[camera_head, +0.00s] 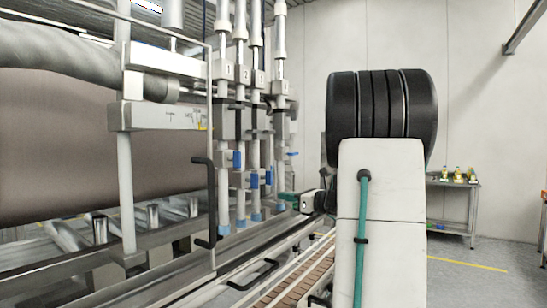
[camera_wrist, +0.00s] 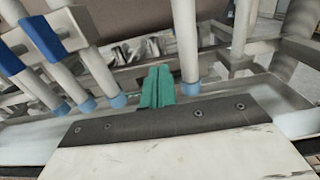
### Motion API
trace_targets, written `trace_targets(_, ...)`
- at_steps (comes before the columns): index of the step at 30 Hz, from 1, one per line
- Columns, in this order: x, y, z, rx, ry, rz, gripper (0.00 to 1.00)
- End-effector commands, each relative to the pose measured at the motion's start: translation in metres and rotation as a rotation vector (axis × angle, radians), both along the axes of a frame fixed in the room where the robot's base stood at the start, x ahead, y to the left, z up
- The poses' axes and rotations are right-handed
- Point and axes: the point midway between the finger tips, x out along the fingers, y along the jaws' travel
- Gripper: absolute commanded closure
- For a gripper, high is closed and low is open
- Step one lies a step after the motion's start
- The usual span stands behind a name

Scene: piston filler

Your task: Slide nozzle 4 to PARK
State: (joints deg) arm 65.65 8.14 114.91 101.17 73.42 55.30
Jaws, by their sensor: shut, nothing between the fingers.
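Several upright nozzles hang in a row in the head view. The near ones carry plates that look numbered 1, 2 and 3. Nozzle 4 (camera_head: 280,88) appears to be the farthest, its number too small to read. In the wrist view the rightmost tube, apart from the others, appears to be nozzle 4 (camera_wrist: 187,45), with a blue tip. My gripper (camera_wrist: 157,88) has teal fingers, shut and empty, just left of that tube and right of the other blue-tipped tubes; contact cannot be told. My gripper also shows in the head view (camera_head: 288,197), beside the lower nozzles. No PARK mark is readable.
Blue valve handles (camera_head: 236,159) stick out from the nozzles. A black handle (camera_head: 209,205) stands on the near frame. A conveyor (camera_head: 300,283) runs below and right of the nozzles. A side table with small bottles (camera_head: 457,175) stands far right, with open floor before it.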

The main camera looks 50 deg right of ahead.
Motion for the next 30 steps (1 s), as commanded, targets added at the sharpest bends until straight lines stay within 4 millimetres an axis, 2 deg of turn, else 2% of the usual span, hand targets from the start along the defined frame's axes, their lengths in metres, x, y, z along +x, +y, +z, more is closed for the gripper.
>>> trace_targets(15, -0.050, -0.004, 0.000, 0.000, -0.001, 0.000, 1.00)
trace_targets(30, -0.053, -0.004, 0.000, 0.000, 0.000, 0.001, 1.00)
